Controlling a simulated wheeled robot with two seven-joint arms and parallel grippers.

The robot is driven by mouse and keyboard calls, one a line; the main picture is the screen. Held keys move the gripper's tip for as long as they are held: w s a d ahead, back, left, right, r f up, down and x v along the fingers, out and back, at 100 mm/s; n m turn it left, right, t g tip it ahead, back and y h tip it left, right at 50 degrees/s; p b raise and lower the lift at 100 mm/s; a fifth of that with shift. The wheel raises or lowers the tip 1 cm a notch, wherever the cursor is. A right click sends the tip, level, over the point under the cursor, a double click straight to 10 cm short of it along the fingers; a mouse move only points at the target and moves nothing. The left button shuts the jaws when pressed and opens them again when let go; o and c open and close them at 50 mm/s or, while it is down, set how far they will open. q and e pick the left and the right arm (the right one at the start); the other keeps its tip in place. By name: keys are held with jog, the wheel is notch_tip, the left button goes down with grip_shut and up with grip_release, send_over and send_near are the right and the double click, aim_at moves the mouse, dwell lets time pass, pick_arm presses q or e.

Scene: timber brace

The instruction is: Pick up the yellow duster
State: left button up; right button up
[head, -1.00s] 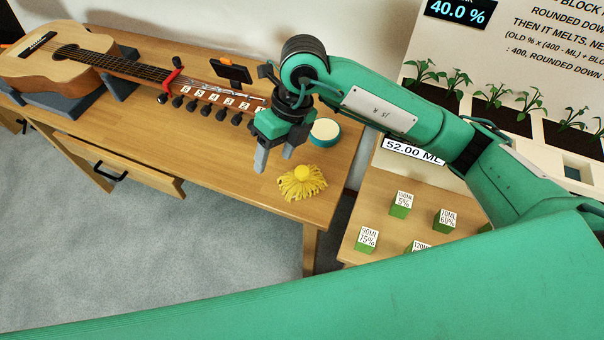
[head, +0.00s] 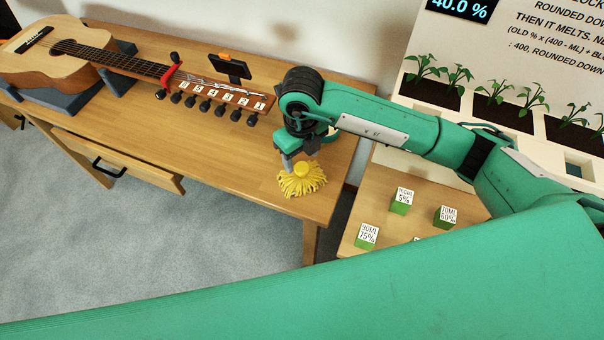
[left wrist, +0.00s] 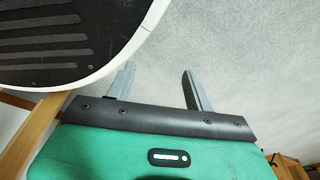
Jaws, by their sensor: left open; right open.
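The yellow duster (head: 301,182) lies on the wooden desk near its right front corner, with a round yellow knob on top and a stringy skirt. My left gripper (left wrist: 158,85) shows in the left wrist view, open and empty over the grey floor.
A guitar (head: 70,55) lies on supports at the desk's left, its headstock with numbered labels reaching right. A small dark device (head: 232,68) stands behind it. A lower table with green labelled blocks (head: 401,203) and a planter (head: 510,115) stands right of the desk.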

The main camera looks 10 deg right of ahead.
aim_at(301, 166)
jog(key=f, duration=0.3)
jog(key=shift+s+a+f+p, duration=0.1)
jog(key=shift+s+f+p, duration=0.2)
jog(key=shift+s, duration=0.05)
jog(key=shift+f, duration=0.4)
pick_arm(q)
jog(key=shift+s+a+f, duration=0.2)
jog(key=shift+s+f, duration=0.2)
jog(key=shift+s, duration=0.15)
jog(key=shift+s+a+f, duration=0.2)
jog(key=shift+s+f, duration=0.15)
jog(key=shift+s, duration=0.15)
pick_arm(e)
jog(key=shift+c, duration=0.3)
jog(key=c, duration=1.1)
jog(key=shift+r, duration=0.2)
